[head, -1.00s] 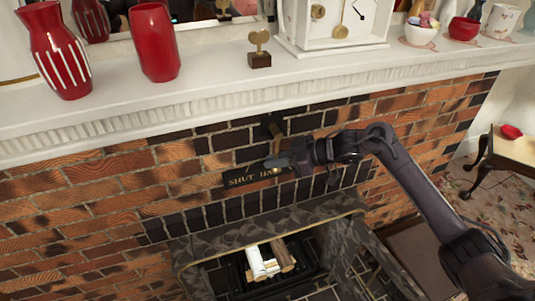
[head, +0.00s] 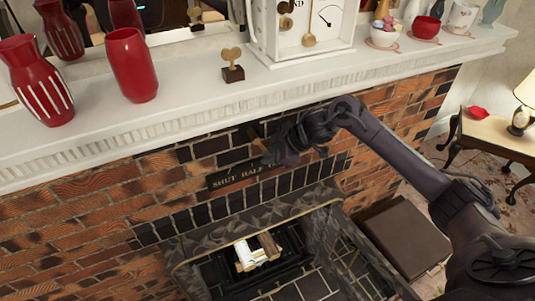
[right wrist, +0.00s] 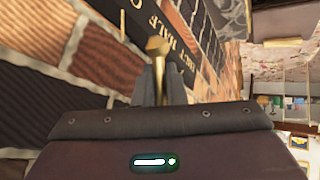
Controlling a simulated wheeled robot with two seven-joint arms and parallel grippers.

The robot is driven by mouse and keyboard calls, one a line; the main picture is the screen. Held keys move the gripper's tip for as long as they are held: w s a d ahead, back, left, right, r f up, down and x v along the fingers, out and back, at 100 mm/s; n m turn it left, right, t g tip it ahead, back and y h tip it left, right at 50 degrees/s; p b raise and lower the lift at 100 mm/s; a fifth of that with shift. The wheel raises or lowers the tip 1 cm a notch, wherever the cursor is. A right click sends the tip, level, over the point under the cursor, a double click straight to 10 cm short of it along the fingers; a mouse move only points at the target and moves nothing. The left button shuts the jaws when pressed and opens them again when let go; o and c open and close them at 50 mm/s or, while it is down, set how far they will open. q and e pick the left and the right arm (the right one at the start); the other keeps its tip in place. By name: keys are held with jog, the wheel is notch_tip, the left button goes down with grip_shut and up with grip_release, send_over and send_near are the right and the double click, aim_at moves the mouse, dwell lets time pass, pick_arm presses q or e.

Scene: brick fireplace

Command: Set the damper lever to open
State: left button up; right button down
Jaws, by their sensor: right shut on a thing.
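The brass damper lever (head: 258,140) hangs from a dark mount on the bricks under the mantel, slanting down to the right. Its rounded brass end (right wrist: 157,46) shows between the fingers in the right wrist view. Below it is a dark label plate (head: 228,180) with gold words; SHUT and HALF read clearly, and its right end is hidden by my gripper. My right gripper (head: 280,152) is shut on the lever, at the plate's right part. The plate (right wrist: 182,35) also shows in the right wrist view. My left gripper is not in view.
The mantel shelf (head: 190,105) juts out just above the gripper. It carries red vases (head: 132,65), a small heart ornament (head: 232,66), a white clock (head: 302,30) and bowls. The firebox with logs (head: 257,252) is below. A side table (head: 495,140) stands at right.

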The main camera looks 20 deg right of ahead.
jog(key=shift+a+r, duration=0.2)
jog(key=shift+r, duration=0.05)
jog(key=c, duration=1.8)
grip_release()
jog(key=shift+c, duration=0.2)
jog(key=o, duration=0.3)
jog(key=shift+s+a+r, duration=0.1)
jog(key=shift+a, duration=0.05)
jog(key=shift+o, duration=0.2)
jog(key=shift+s+d, duration=0.15)
jog(key=shift+d, duration=0.25)
jog(key=s+d+r+b, duration=0.3)
jog(key=s+d+b, duration=0.3)
jog(key=s+d, duration=0.3)
jog(key=shift+s+d+r+b, duration=0.3)
jog(key=shift+s+b, duration=0.1)
jog(key=shift+s, duration=0.85)
jog(key=shift+d+r, duration=0.1)
